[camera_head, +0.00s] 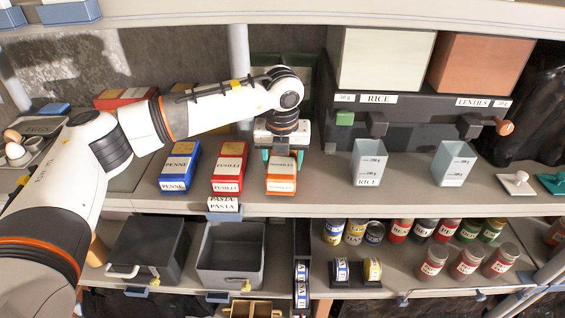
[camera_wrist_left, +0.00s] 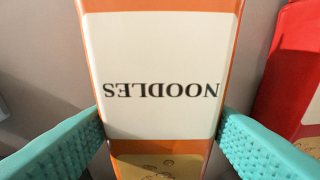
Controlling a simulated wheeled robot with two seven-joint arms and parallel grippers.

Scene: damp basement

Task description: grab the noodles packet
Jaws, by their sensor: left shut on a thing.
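The noodles packet (camera_head: 281,178) is an orange box with a white label, standing on the shelf at the right end of a row of pasta boxes. In the left wrist view the noodles packet (camera_wrist_left: 160,70) fills the middle, its lettering upside down. My left gripper (camera_head: 282,158) reaches down over it from above. Its teal ribbed fingers (camera_wrist_left: 160,148) press on both sides of the packet. The gripper and wrist hide the packet's top and back in the head view. My right gripper is not seen.
The red fusilli box (camera_head: 228,176) stands just left of the packet, and the blue penne box (camera_head: 179,168) beyond it. Right of the packet is bare shelf up to a rice cup (camera_head: 369,165). Bins (camera_head: 230,258) and jars fill the lower shelf.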

